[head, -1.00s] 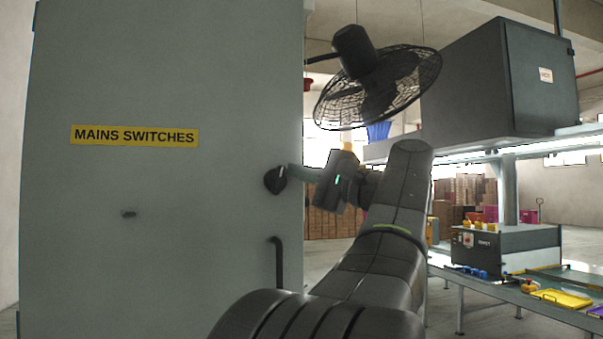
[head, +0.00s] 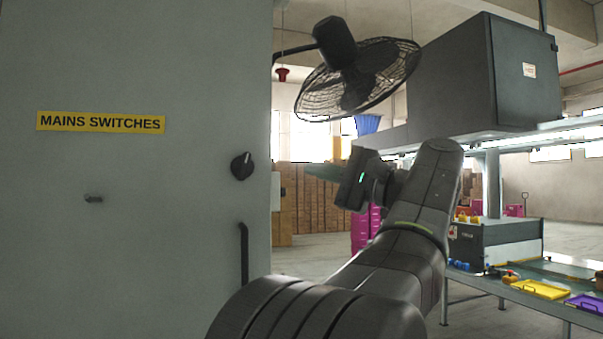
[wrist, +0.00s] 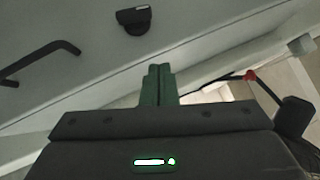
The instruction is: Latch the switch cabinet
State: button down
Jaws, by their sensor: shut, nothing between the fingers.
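The grey switch cabinet (head: 140,220) fills the left of the head view, with a yellow "MAINS SWITCHES" label (head: 101,122). Its door looks closed. A black rotary latch knob (head: 242,166) with a pale pointer mark sits near the door's right edge; it also shows at the top of the wrist view (wrist: 134,19). A black bar handle (head: 244,253) is below it, also at left in the wrist view (wrist: 38,62). My gripper (head: 310,171) is to the right of the knob, apart from it. Its green fingers (wrist: 158,84) are together and empty.
A black wire-guard fan (head: 358,78) hangs above my gripper. At right stand a large dark box (head: 480,75) on a shelf and a bench with a yellow tray (head: 540,289). Stacked cartons (head: 312,205) are in the background.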

jog(key=shift+v, duration=1.15)
jog(key=shift+r, duration=0.1)
